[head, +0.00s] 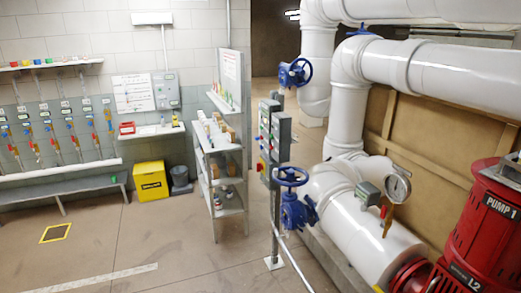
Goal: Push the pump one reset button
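A control panel (272,138) with small coloured buttons stands on a grey post near the middle of the head view. It is seen at an angle, so its labels are too small to read and I cannot tell which button is the pump one reset. A red pump marked PUMP 1 (487,215) stands at the right edge, partly cut off. Neither of my grippers is in view.
Large white pipes (430,70) fill the right side, with blue valve wheels (291,177) beside the panel and a gauge (398,187). A shelf rack (228,178) stands left of the panel. A yellow bin (151,181) is by the wall. The left floor is mostly clear.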

